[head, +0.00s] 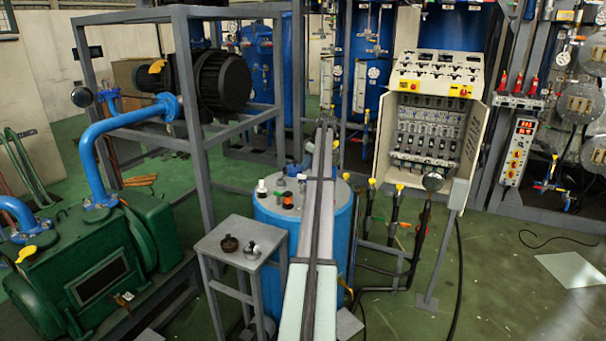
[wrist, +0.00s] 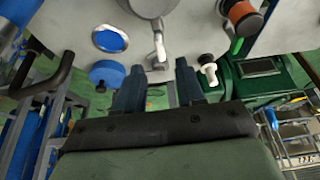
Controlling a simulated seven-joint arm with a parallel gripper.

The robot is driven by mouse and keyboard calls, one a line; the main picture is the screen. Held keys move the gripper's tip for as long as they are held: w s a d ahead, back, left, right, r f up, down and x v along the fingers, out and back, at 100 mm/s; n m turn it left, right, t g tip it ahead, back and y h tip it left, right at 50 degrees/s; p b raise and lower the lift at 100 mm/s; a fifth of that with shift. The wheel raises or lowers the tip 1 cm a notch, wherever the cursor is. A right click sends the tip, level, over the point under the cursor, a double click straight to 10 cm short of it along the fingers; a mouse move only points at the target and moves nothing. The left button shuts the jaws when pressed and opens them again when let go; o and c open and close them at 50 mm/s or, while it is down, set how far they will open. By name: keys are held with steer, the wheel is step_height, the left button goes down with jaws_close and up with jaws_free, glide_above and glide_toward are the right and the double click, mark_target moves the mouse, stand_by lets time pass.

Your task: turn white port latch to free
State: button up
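The white port latch (wrist: 159,47) shows in the wrist view as a narrow pale lever, hanging below a round grey fitting (wrist: 150,7) on the drum's grey lid. My gripper (wrist: 158,68) is open, with its two dark fingers apart. The latch's lower end appears between the fingertips; I cannot tell whether either finger touches it. In the head view the blue drum (head: 275,228) stands at the centre, and my arm crosses in front of its lid. The white latch cannot be made out there, and the fingers are hidden.
In the wrist view, a blue-filled port (wrist: 110,39) and blue knob (wrist: 103,74) lie left; a green lever (wrist: 237,46), orange-banded bottle (wrist: 243,17) and small white piece (wrist: 209,71) lie right. In the head view, a small grey table (head: 237,238) stands left of the drum.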

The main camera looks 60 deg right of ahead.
mark_target(302, 180)
steer(key=shift+x, duration=2.95)
steer(key=shift+r, duration=0.1)
jaws_close()
